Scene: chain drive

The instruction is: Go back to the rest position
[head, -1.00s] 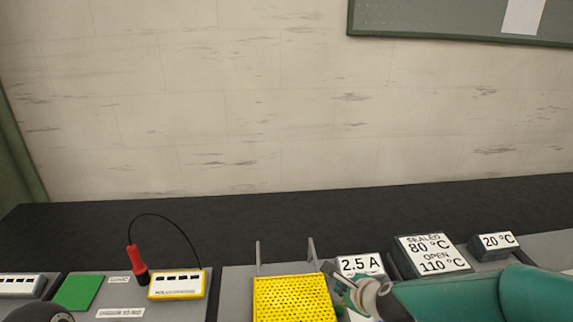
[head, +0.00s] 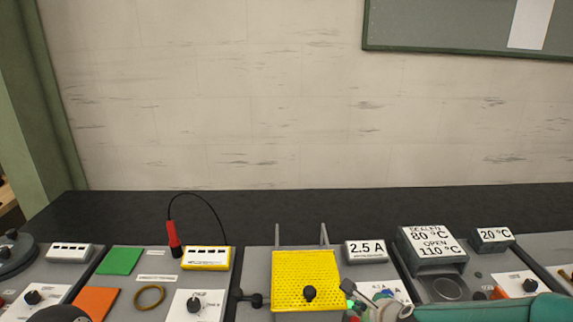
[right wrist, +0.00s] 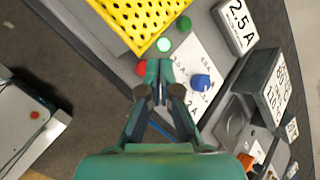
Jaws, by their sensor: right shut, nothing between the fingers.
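My right gripper (head: 362,298) is in the lower right of the head view, with its teal arm coming in from the right edge. It is over the panel just right of the yellow perforated cover (head: 305,272). In the right wrist view the gripper (right wrist: 158,80) is shut and empty. Its fingertips are near a red button (right wrist: 141,69) and a lit green button (right wrist: 164,45), seen from above; I cannot tell the height.
A 2.5 A display (head: 366,251) and an 80/110 °C display (head: 430,244) stand to the right. A red probe (head: 173,238), yellow meter (head: 206,258), green pad (head: 119,261) and orange pad (head: 96,303) are to the left. The black rear strip (head: 270,218) is clear.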

